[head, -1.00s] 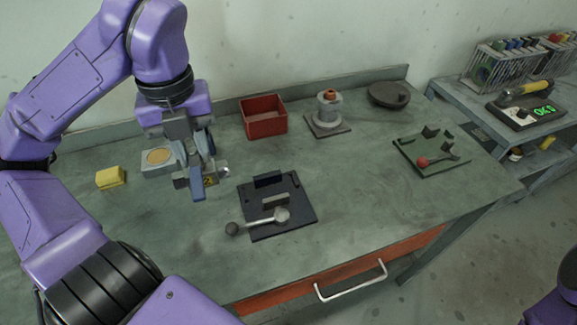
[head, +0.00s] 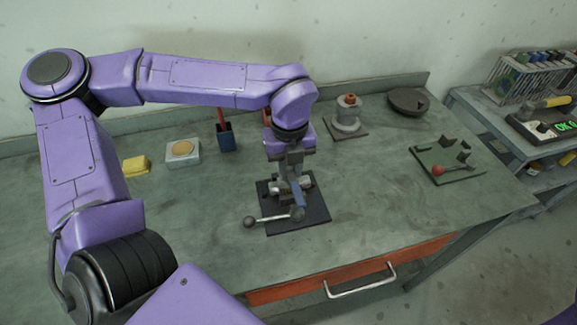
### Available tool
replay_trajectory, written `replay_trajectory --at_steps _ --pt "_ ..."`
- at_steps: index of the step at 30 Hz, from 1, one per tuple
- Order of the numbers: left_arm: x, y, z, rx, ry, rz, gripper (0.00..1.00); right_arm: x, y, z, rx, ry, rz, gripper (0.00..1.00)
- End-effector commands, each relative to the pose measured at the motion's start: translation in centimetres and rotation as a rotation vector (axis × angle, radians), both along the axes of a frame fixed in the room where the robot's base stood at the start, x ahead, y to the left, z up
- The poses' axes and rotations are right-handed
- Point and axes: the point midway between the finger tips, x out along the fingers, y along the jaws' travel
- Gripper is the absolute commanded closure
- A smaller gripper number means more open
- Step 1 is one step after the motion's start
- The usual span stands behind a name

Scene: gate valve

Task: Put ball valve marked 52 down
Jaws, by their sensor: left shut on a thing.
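My left gripper (head: 293,192) points down over the dark fixture plate (head: 316,216), in the middle of the head view. It is shut on the ball valve (head: 306,182), a small grey metal body mostly hidden by the fingers. Its ends show on both sides of the fingers. The number 52 cannot be read. The valve is at or just above the fixture's blocks; I cannot tell whether it touches them. A lever with a dark ball knob (head: 250,222) lies across the fixture's front left. My right gripper is not in view.
Behind the fixture stand a blue holder (head: 226,138), a pad with a tan disc (head: 182,151) and a yellow block (head: 136,164). The bench between is clear.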

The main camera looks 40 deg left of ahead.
Motion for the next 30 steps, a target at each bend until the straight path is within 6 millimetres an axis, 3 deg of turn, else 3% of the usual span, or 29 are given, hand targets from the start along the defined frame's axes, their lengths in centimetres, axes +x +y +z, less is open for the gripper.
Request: replay_trajectory --at_steps 11,12,14,15,25,30 --pt "0.0 0.0 -0.9 0.0 -0.004 0.0 1.0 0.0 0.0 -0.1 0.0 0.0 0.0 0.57" --pt "0.0 0.0 -1.0 -0.001 -0.002 -0.001 0.72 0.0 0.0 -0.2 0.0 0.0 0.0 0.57" --pt "0.0 0.0 -0.9 -0.001 -0.002 -0.001 0.53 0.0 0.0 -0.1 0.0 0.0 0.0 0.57" --pt "0.0 0.0 -0.9 -0.001 -0.002 -0.001 0.5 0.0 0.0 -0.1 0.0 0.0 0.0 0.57" --pt "0.0 0.1 -0.3 0.0 -0.005 0.0 0.5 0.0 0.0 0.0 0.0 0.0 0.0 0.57" --pt "0.1 0.1 3.3 0.0 -0.009 0.001 0.5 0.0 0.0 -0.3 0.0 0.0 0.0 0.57"
